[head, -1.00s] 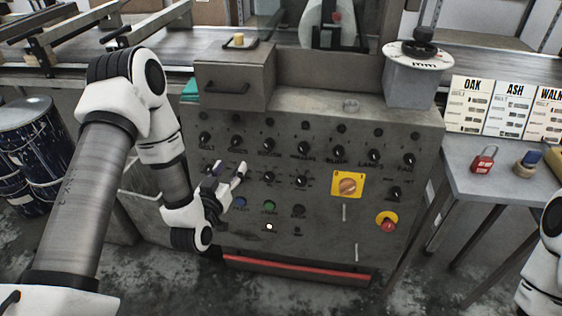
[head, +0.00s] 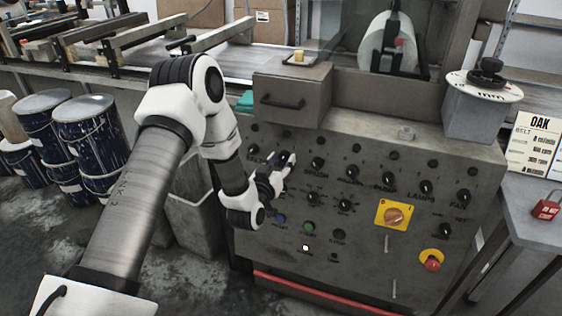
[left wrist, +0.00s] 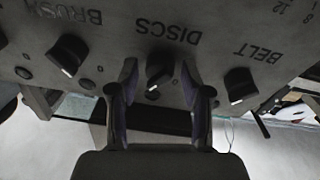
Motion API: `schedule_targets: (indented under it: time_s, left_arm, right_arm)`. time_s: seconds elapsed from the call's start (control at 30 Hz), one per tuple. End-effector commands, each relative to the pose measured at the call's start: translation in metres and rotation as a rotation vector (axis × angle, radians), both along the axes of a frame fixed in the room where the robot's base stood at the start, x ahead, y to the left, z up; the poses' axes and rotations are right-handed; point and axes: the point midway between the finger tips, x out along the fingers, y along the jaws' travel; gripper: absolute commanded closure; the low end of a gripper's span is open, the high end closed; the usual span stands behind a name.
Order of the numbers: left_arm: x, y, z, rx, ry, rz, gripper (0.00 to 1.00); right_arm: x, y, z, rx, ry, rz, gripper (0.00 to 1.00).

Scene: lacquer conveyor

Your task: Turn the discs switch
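The DISCS switch (left wrist: 158,72) is a black knob with a pale pointer mark, under the upside-down word DISCS in the left wrist view. My left gripper (left wrist: 160,88) is open, with one finger on each side of the knob. Gaps show between the fingers and the knob, and I cannot tell whether the tips reach past it. In the head view the left gripper (head: 281,169) is at the upper left of the grey control panel (head: 370,225), over the DISCS switch, which it partly hides. My right gripper is out of view.
The BELT knob (left wrist: 240,84) and BRUSH knob (left wrist: 68,54) flank the switch closely. More knobs, a yellow-plated rotary switch (head: 394,216) and a red emergency button (head: 432,264) share the panel. A drawer box (head: 290,100) juts out above. Blue drums (head: 88,130) stand at left.

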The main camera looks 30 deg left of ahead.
Motion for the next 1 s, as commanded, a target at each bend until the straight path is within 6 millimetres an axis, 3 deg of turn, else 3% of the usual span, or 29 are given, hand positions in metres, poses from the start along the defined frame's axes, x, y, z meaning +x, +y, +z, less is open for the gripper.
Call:
schedule_targets:
  time_s: [0.03, 0.1, 0.57, 1.0]
  left_arm:
    - [0.000, 0.000, 0.000, 0.000, 0.000, 0.000, 0.79]
    - [0.000, 0.000, 0.000, 0.000, 0.000, 0.000, 1.00]
    - [0.000, 0.000, -0.001, -0.046, -0.012, 0.010, 1.00]
    - [0.001, -0.002, -0.003, -0.339, -0.085, 0.064, 1.00]
  right_arm:
    - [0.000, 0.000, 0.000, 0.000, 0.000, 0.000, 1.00]
    - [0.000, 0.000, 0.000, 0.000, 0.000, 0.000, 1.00]
    - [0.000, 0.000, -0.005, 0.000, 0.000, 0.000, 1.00]
    - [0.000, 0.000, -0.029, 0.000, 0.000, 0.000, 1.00]
